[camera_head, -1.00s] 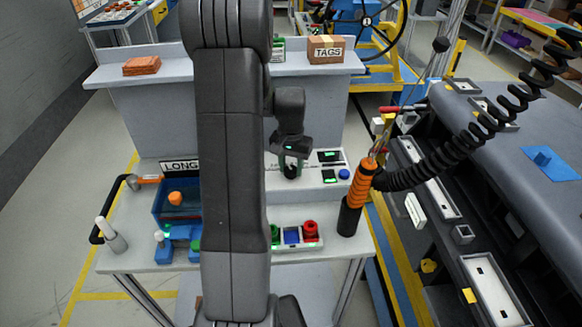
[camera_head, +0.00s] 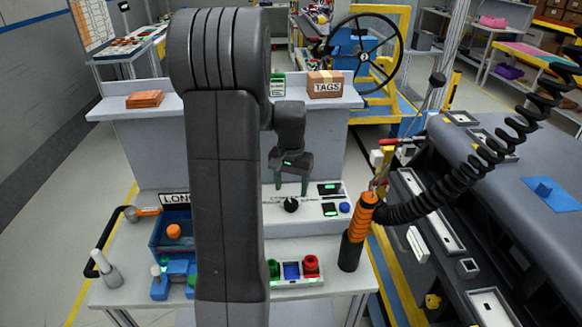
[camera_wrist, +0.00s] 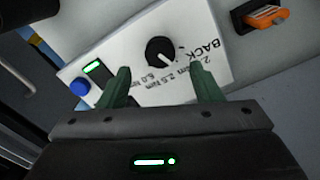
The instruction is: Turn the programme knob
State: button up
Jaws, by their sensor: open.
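The programme knob (camera_head: 291,205) is a round black knob with a white pointer mark, on a white panel (camera_head: 309,214) at the back of the bench. In the wrist view the knob (camera_wrist: 160,51) sits just beyond the fingertips and between their lines, with printed labels such as "BACK" and "2.5 Nm" beside it. My gripper (camera_head: 292,187) is open and empty, pointing down above the knob and apart from it. In the wrist view its two green fingers (camera_wrist: 162,82) are spread wide. Part of the panel's left side is hidden behind my arm.
A blue button (camera_head: 345,208) and small green displays share the panel. In front stands a box with green, blue and red buttons (camera_head: 292,271). An orange-handled tool (camera_head: 361,225) stands upright at right with a coiled black cable. A blue bin (camera_head: 170,235) is at left.

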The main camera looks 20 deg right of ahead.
aim_at(291, 202)
notch_tip(291, 202, up, 8)
jog(key=shift+r, duration=0.15)
dwell(0.5)
notch_tip(291, 202, down, 14)
jog(key=shift+p, duration=0.5)
jog(key=shift+r+n, duration=0.1)
jog(key=shift+n, duration=0.3)
